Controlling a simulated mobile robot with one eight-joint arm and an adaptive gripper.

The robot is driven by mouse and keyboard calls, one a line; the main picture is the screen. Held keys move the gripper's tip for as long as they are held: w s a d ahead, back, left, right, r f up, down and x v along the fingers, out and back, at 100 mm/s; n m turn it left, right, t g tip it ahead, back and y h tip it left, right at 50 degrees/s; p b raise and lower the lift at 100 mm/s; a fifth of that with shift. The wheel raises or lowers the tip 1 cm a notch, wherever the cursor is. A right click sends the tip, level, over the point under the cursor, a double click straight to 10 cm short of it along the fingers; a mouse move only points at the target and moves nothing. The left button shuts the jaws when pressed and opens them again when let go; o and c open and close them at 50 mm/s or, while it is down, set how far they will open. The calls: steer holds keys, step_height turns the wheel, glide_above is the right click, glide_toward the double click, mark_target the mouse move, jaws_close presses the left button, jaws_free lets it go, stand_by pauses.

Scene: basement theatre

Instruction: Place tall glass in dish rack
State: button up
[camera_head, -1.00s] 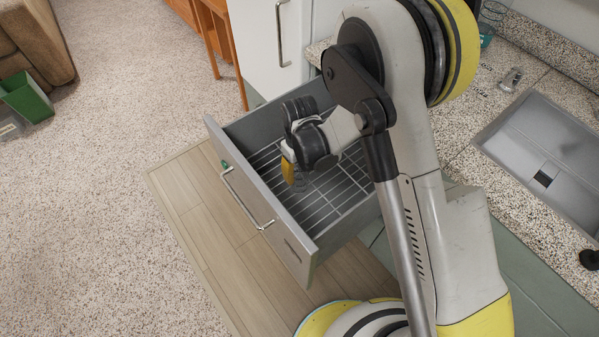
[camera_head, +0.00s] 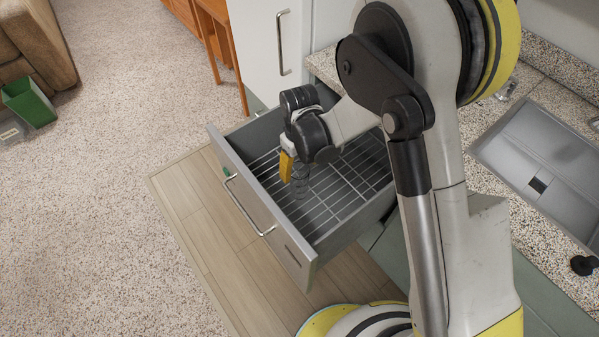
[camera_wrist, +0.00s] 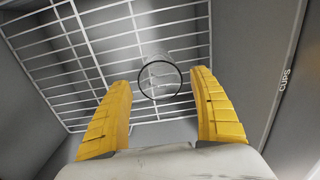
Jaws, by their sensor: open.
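The tall glass (camera_wrist: 160,80) is clear, with a dark round rim toward the wrist camera. In the head view the glass (camera_head: 301,182) shows faintly in the open drawer, just below my gripper (camera_head: 287,166). The wire dish rack (camera_head: 338,196) lines the drawer floor; it also shows in the wrist view (camera_wrist: 95,47). My gripper (camera_wrist: 161,78) is open over the drawer. Its two yellow fingers stand wide, on either side of the glass rim and apart from it. The glass appears to stand on the rack wires, but its base is hard to make out.
A counter with a steel sink (camera_head: 540,150) is at right. A green bin (camera_head: 28,102) stands on the open carpet at far left.

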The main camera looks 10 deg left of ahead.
step_height(320, 180, up, 6)
steer(key=shift+f+p, duration=0.1)
steer(key=shift+p, duration=0.65)
steer(key=d+r+m+t+y, duration=0.1)
steer(key=d+r+m+t, duration=0.25)
steer(key=d+r, duration=1.25)
steer(key=s+d+r+m+t, duration=0.2)
steer(key=s+d+r+m, duration=0.1)
steer(key=s+d, duration=0.3)
steer(key=s+d+r+m+t+h, duration=0.1)
steer(key=s+d+r+m, duration=0.2)
steer(key=s+d+r, duration=0.2)
steer(key=shift+s+d+t, duration=0.35)
steer(key=shift+d, duration=0.8)
steer(key=shift+m, duration=0.25)
